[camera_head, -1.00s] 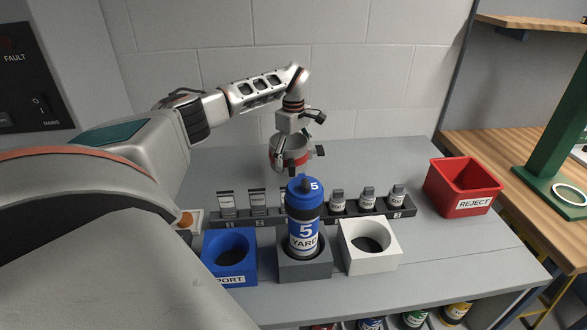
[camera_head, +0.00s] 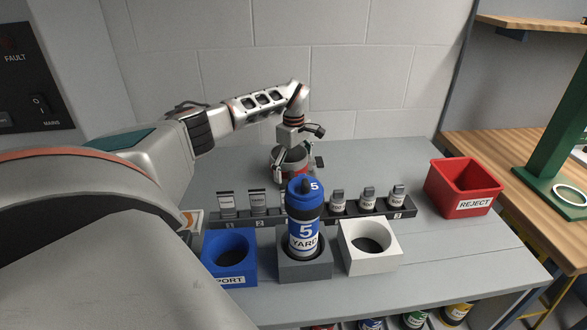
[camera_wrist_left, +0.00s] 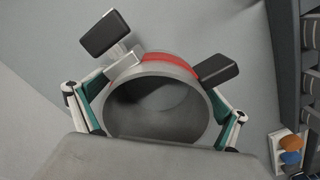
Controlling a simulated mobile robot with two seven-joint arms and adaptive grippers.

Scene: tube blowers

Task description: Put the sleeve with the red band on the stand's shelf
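The sleeve with the red band (camera_head: 290,171) is a short, wide grey ring at the back of the grey bench, behind the black rack. In the left wrist view the sleeve (camera_wrist_left: 160,100) shows its open mouth, with the red band along its far side. My left gripper (camera_head: 292,158) has its fingers around the sleeve, and the ring moves with it. I cannot tell whether the sleeve touches the bench. A green stand (camera_head: 551,160) rises at the right; I cannot make out a shelf on it. My right gripper is not in view.
A tall blue number 5 bottle (camera_head: 304,220) stands in a grey block, between a blue block (camera_head: 229,275) and a white block (camera_head: 370,265). A black rack (camera_head: 375,220) holds small labelled items. A red REJECT bin (camera_head: 462,188) is at the right. A wooden shelf (camera_head: 535,25) is above.

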